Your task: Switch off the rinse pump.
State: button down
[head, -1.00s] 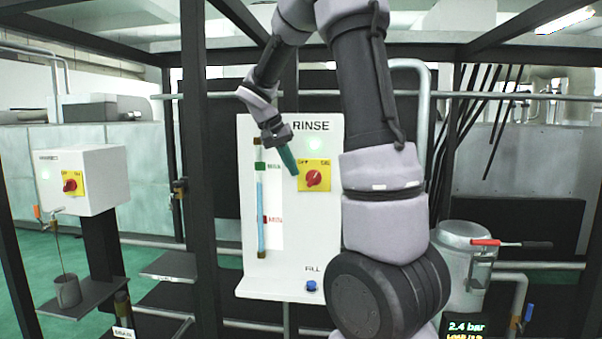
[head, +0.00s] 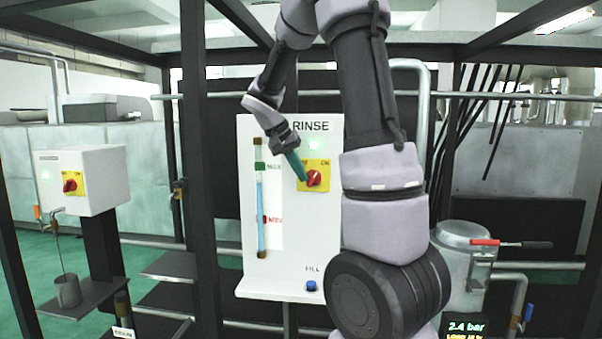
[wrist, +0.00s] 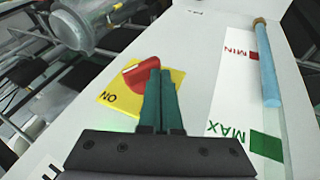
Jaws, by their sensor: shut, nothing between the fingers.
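The white RINSE panel (head: 290,280) carries a red rotary knob (head: 314,178) on a yellow plate (head: 325,165). The knob's grip slants up to the right, towards the ON mark. A green lamp (head: 316,145) above it is lit. My gripper (head: 304,179) is shut and empty, its teal fingers at the knob's left side, covering part of the OFF mark. In the wrist view my fingertips (wrist: 160,70) overlap the edge of the red knob (wrist: 138,76) on the yellow plate (wrist: 115,97). I cannot tell whether they touch it.
Left of the knob stands a blue level tube (head: 261,215) with MAX and MIN marks. A blue FILL button (head: 311,286) sits below. A second white box (head: 100,180) with a similar red knob (head: 70,186) is at far left. A red-handled vessel (head: 460,260) stands right.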

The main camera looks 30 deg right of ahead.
aim_at(306, 185)
jog(key=shift+w+a+f+g+h, duration=0.1)
jog(key=shift+f+g+h, duration=0.2)
jog(key=shift+h, duration=0.25)
jog(key=shift+a+f+g+h, duration=0.1)
jog(key=shift+f+g+h, duration=0.05)
jog(key=shift+g+h, duration=0.35)
jog(key=shift+f+n+h, duration=0.1)
jog(key=shift+n+h, duration=0.2)
jog(key=shift+h, duration=0.05)
jog(key=shift+f+g+h, duration=0.3)
jog(key=shift+g+h, duration=0.1)
jog(key=shift+h, duration=0.3)
dwell(0.7)
jog(key=shift+f+n+g+h, duration=0.3)
jog(key=shift+g+h, duration=0.1)
jog(key=shift+h, duration=0.4)
jog(key=shift+f+n+g+h, duration=0.2)
jog(key=shift+f+g+h, duration=0.15)
jog(key=shift+h, duration=0.45)
dwell(0.8)
jog(key=shift+f, duration=0.2)
dwell(0.8)
jog(key=shift+r, duration=0.1)
jog(key=shift+r, duration=0.75)
notch_tip(306, 185, up, 10)
dwell(0.5)
